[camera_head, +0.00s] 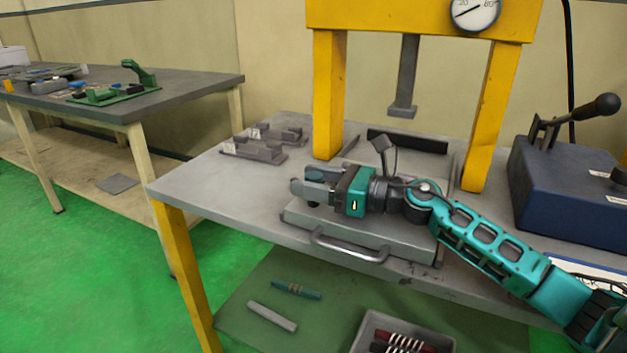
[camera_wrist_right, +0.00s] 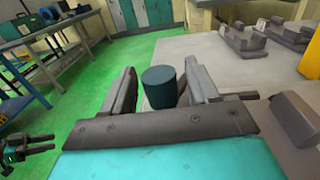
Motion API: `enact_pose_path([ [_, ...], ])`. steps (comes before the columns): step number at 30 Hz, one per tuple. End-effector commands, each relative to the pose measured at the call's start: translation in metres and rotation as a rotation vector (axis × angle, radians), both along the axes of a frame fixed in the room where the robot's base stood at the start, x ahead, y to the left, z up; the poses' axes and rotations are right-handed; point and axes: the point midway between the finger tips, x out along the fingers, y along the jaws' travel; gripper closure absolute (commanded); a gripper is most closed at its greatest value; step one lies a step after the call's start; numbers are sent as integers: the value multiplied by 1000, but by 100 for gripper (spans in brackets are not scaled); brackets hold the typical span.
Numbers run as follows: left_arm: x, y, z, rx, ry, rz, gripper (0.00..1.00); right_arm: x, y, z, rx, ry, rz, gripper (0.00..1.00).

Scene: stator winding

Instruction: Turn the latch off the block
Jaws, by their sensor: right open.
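My right gripper (camera_head: 300,188) is open above the left end of the grey plate fixture (camera_head: 400,244) on the press table. In the right wrist view, a dark teal cylindrical knob (camera_wrist_right: 163,88) stands between the two open fingers (camera_wrist_right: 163,80), with a gap to each finger. I cannot tell for sure that this knob belongs to the latch. A grey block (camera_wrist_right: 305,120) shows at the right edge of that view. The gripper hides much of the latch area in the head view. My left gripper (camera_wrist_right: 38,146) seems to show small at the lower left of the wrist view.
The yellow press frame (camera_head: 330,95) stands behind, its ram (camera_head: 404,75) hanging above the table. A bar handle (camera_head: 348,247) sticks out at the plate's front. Grey fixtures (camera_head: 255,151) lie at the back left. A blue lever box (camera_head: 565,190) stands right.

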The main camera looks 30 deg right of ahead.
Motion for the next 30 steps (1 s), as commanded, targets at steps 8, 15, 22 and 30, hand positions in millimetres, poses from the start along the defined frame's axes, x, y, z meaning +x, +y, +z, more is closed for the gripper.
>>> enact_pose_path([
  [8,0,0,8,0,0,0,57,0,0,21,-3,-2,1,40],
  [15,0,0,27,0,0,0,57,0,0,79,-7,-4,1,40],
  [22,0,0,45,0,0,0,57,0,0,136,-6,-5,1,40],
  [30,0,0,60,-1,0,1,57,0,0,187,-3,-3,0,40],
])
